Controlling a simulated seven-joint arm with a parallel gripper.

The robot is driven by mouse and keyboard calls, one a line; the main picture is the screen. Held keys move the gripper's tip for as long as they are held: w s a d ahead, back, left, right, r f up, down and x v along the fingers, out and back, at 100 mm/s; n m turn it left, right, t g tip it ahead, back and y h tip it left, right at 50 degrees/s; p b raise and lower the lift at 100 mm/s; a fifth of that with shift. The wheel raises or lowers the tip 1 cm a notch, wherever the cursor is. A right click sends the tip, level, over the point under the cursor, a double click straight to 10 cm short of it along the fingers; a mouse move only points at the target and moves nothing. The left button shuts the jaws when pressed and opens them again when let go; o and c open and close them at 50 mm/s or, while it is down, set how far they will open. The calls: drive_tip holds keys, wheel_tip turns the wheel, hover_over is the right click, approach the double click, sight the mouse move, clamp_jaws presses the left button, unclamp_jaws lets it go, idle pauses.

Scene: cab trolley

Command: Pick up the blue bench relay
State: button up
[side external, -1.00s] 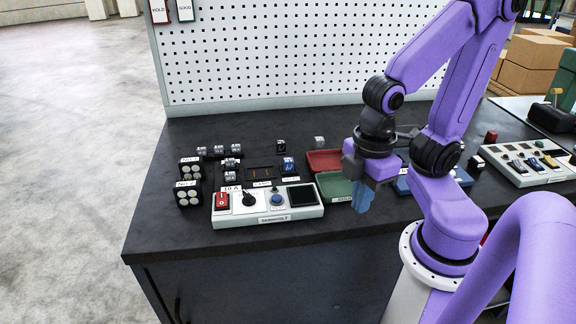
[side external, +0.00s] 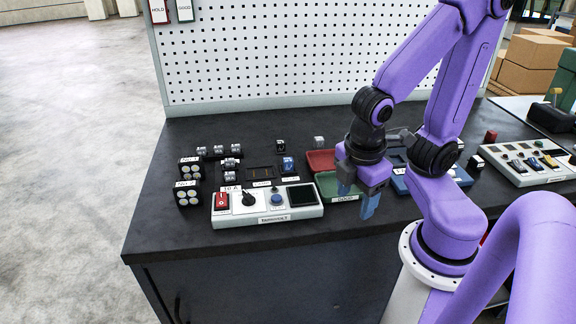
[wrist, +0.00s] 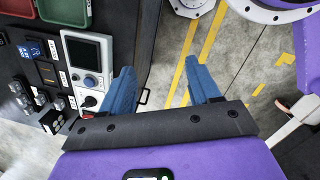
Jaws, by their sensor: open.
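The blue bench relay (side external: 288,164) is a small upright block with a blue face, in the dark socket area behind the bench instrument. In the wrist view a blue block (wrist: 33,48) at the left edge appears to be the same relay. My gripper (side external: 357,198) is open and empty, its blue fingers pointing down. It hangs to the right of the relay and nearer the table's front, near the green tray. In the wrist view my fingers (wrist: 160,72) are spread over the table's edge and the floor, clear of the relay.
The white instrument (side external: 266,219) with switch, knobs and screen stands in front of the relay. Dark modules (side external: 228,164) sit to its left. Red (side external: 321,158) and green (side external: 327,181) trays lie to its right. A perforated panel (side external: 300,50) stands behind. Bare tabletop lies at front left.

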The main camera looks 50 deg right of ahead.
sight(288, 159)
drive_tip(key=w+d+f+n+t+h, duration=0.2)
drive_tip(key=w+n, duration=0.2)
drive_tip(key=w, duration=0.1)
drive_tip(key=w+d+f+n+t+h, duration=0.1)
drive_tip(key=w+d+n+t+h, duration=0.1)
drive_tip(key=w+n+t+h, duration=0.1)
drive_tip(key=w+d+f+n+t+h, duration=0.1)
drive_tip(key=w+f+n+t+h, duration=0.1)
drive_tip(key=w+n, duration=0.3)
drive_tip(key=shift+w+d+f+n+t+h, duration=0.2)
drive_tip(key=shift+w+t+h, duration=0.15)
drive_tip(key=shift+w, duration=0.4)
drive_tip(key=shift+w+d+f+n+t+h, duration=0.1)
drive_tip(key=shift+w+d+f+t+h, duration=0.2)
drive_tip(key=shift+w, duration=0.45)
drive_tip(key=shift+w+a+n+t, duration=0.2)
drive_tip(key=shift+w+n+t, duration=0.15)
drive_tip(key=shift+w+n, duration=0.15)
drive_tip(key=x, duration=1.7)
drive_tip(key=shift+d, duration=0.15)
drive_tip(key=c, duration=1.1)
drive_tip(key=shift+c, duration=0.2)
